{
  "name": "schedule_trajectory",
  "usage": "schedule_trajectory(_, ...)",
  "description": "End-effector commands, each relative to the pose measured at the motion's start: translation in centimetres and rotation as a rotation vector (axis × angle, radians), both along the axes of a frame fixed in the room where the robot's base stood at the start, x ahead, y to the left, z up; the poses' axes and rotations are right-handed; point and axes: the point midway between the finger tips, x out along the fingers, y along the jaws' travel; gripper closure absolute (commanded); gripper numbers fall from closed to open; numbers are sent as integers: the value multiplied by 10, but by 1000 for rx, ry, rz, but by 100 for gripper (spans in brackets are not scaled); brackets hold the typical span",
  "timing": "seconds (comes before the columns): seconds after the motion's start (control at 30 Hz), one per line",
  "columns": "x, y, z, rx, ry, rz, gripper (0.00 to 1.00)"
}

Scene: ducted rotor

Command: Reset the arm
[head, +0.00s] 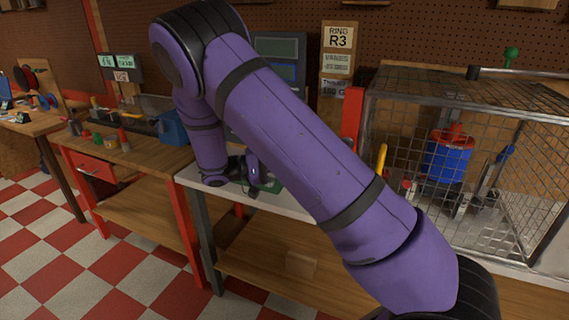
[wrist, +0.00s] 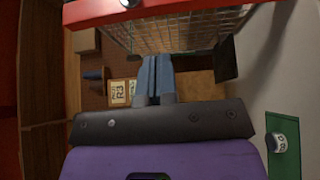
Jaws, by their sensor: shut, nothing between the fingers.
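My purple arm reaches across the middle of the head view, bent at a high elbow, with its far end low over the grey-topped bench (head: 294,207). In that view my gripper is mostly hidden, and I cannot make out its fingers. In the wrist view my gripper (wrist: 153,75) shows two blue-grey fingers side by side, shut, with nothing held.
A wire cage (head: 470,110) stands on the right, with a blue container (head: 447,158) inside. The cage mesh (wrist: 185,32) and a red bar (wrist: 135,10) lie beyond my fingers. A small jar (wrist: 281,143) stands on a green mat (wrist: 283,165). Checkered floor lies left.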

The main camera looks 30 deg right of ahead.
Motion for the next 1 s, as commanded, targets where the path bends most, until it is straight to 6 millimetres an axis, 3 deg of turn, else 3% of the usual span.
schedule_trajectory(0.47, -4, -3, 6, 38, -2, -14, 100)
schedule_trajectory(1.0, -83, -25, 81, 641, -61, -124, 100)
